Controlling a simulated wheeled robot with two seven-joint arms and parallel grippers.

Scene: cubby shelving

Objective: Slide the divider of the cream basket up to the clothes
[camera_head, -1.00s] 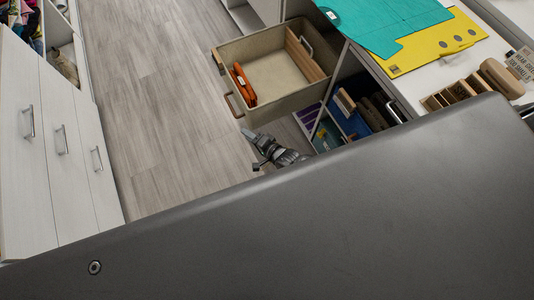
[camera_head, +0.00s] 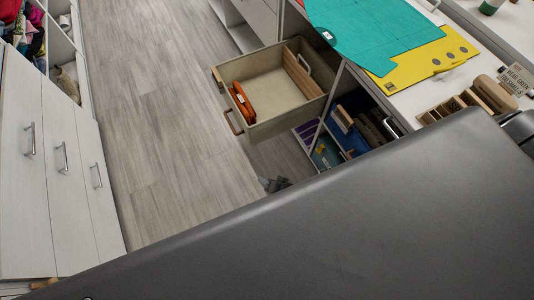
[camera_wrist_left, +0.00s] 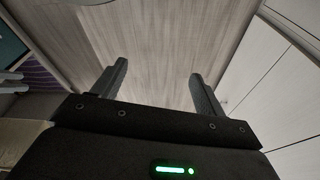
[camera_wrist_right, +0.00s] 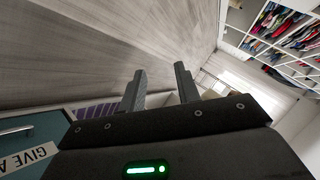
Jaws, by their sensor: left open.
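The cream basket (camera_head: 262,131) is pulled out of the shelving in the head view. Folded orange clothes (camera_head: 242,101) lie along its left end. The wooden divider (camera_head: 303,72) stands upright near the right end, apart from the clothes, with bare basket floor between. My right gripper (camera_head: 275,184) is below the basket in the head view, mostly hidden behind a dark panel. In the right wrist view my right gripper (camera_wrist_right: 160,82) has its fingers apart with nothing between them. My left gripper (camera_wrist_left: 160,85) is open and empty over the floor in the left wrist view.
A counter with a teal sheet (camera_head: 375,35) and a yellow sheet (camera_head: 425,60) is at the upper right. Open cubbies with a blue bin (camera_head: 352,137) are below it. White cabinets (camera_head: 60,150) stand at left. The grey floor (camera_head: 165,130) between is clear.

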